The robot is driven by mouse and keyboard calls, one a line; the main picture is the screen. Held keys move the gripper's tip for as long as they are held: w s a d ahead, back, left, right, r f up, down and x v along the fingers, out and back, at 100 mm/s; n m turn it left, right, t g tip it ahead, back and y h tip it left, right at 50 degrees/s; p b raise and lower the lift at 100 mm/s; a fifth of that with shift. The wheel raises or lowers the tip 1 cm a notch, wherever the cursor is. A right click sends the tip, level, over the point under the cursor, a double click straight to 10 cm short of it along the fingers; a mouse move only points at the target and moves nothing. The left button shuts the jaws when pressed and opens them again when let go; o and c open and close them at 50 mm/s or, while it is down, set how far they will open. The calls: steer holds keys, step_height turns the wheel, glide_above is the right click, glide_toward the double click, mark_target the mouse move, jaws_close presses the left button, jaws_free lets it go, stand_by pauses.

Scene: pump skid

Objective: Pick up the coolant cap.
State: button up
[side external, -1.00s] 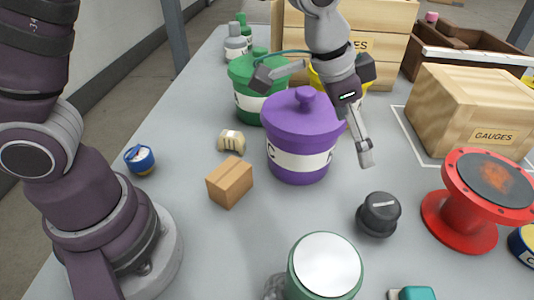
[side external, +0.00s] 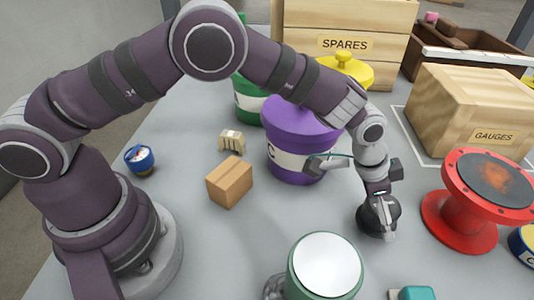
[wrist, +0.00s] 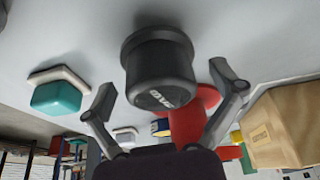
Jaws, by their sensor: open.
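A dark grey, round cap (side external: 378,217) stands on the table between the purple pot and the red flange; I take it for the coolant cap. In the wrist view the cap (wrist: 160,66) is large, a short cylinder on a wider base with pale lettering that I cannot read surely. My gripper (wrist: 166,88) is open, with one finger on each side of the cap and a visible gap at both. In the side view my gripper (side external: 381,218) is down at the cap and partly hides it. Whether a finger touches it there is unclear.
A red flanged pipe piece (side external: 468,200) stands close to the right. A purple lidded pot (side external: 292,160) is behind left. A white-topped can (side external: 325,265) and a teal object (side external: 415,293) are in front. A gauges crate (side external: 470,110) is behind right.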

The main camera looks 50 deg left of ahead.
steer(key=shift+c, duration=0.2)
steer(key=c, duration=1.2)
steer(key=shift+r, duration=0.1)
steer(key=shift+c, duration=0.2)
